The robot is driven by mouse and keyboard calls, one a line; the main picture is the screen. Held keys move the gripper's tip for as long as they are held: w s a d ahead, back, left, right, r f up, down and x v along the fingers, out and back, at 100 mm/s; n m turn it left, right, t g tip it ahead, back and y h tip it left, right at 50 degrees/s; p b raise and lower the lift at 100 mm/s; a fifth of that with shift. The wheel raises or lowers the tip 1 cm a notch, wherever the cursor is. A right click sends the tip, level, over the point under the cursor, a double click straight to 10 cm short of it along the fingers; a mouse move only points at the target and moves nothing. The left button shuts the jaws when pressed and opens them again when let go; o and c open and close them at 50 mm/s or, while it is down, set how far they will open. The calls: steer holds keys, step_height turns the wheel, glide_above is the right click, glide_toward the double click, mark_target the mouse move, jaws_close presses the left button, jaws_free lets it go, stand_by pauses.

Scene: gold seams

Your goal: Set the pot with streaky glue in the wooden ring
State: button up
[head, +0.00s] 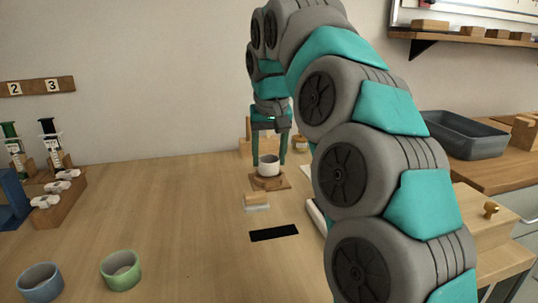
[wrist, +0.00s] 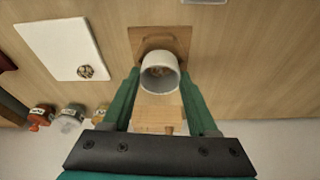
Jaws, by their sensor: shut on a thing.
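A white pot (head: 268,167) is between the fingers of my gripper (head: 269,160), which is shut on it. The wooden ring (head: 268,184) on its square wooden base is directly below the pot in the head view. Whether the pot touches the ring or hangs just above it I cannot tell. In the wrist view the pot (wrist: 160,81) shows brownish patches inside, too small to make out as streaks, and hides part of the wooden base (wrist: 160,36). A green pot (head: 121,271) and a blue pot (head: 40,284) stand at the front left of the table.
A rack with syringes (head: 58,196) stands at left. A white slab (wrist: 62,48) and small jars (wrist: 71,118) lie near the ring. The left middle table is clear.

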steer(key=shift+f+b, duration=0.35)
steer(key=shift+f, duration=0.6)
stand_by(1.6)
steer(key=o, duration=1.4)
steer(key=shift+r, duration=0.1)
steer(key=shift+p+v, duration=1.2)
steer(key=shift+v, duration=1.05)
steer(key=shift+r, duration=0.15)
steer(key=shift+r, duration=0.1)
